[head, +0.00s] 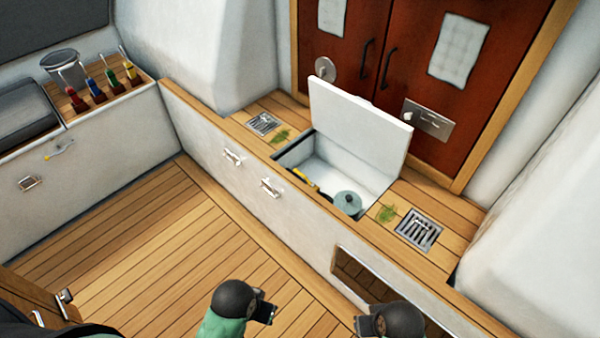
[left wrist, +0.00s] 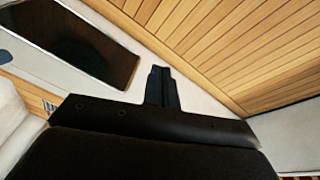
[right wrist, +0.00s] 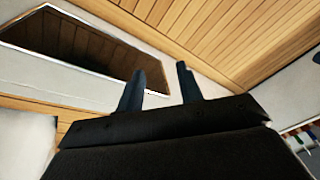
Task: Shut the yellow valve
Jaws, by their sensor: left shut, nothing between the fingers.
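A small yellow piece (head: 305,178) lies inside the open locker (head: 327,155), by its near left wall; it may be the yellow valve, but the front wall partly hides it and its handle position cannot be told. A small lever with a yellowish end (head: 58,150) is on the left bench front. My left gripper (head: 265,309) is low over the floor, in front of the bench, shut and empty; its fingers meet in the left wrist view (left wrist: 161,85). My right gripper (head: 372,324) is at the bottom edge, open and empty; its fingers stand apart in the right wrist view (right wrist: 158,85). Both are well short of the locker.
The locker lid (head: 360,120) stands raised at the back. A blue-grey round pot (head: 347,202) sits in the locker. Grates (head: 419,229) and green weed (head: 386,213) lie on the bench top. A dark recess (head: 365,280) opens in the bench front. The floor (head: 150,260) is clear.

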